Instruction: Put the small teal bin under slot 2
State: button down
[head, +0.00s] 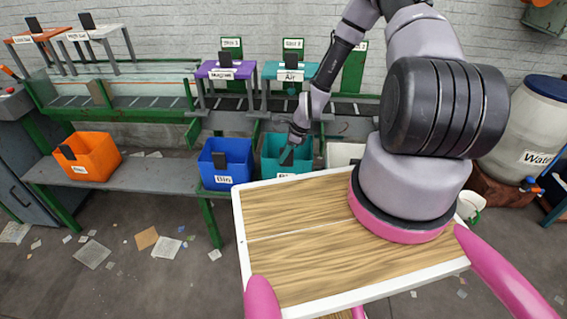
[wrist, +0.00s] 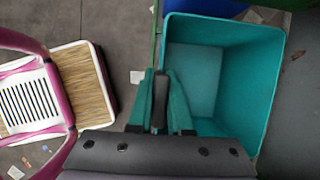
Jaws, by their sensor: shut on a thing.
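The small teal bin (head: 270,150) is at the lower shelf behind my tray, between a blue bin and a white box, roughly below the sign that seems to read slot 2 (head: 293,44). I cannot tell if it rests on the shelf or is slightly raised. In the wrist view the teal bin (wrist: 190,80) is empty and seen from above. My gripper (head: 291,150) reaches down at its near wall. In the wrist view my gripper (wrist: 160,100) is shut on the bin's dark tab at its rim.
The blue bin (head: 240,153) is close on the left and the white box (head: 345,153) close on the right. An orange bin (head: 95,155) stands further left on the shelf (head: 150,175). Purple (head: 225,72) and teal (head: 290,72) stands are above. Litter lies on the floor.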

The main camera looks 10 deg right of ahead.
aim_at(281, 166)
jog(key=shift+f, duration=1.8)
jog(key=c, duration=0.8)
grip_release()
jog(key=shift+c, duration=0.2)
jog(key=v, duration=1.2)
jog(key=shift+r, duration=0.25)
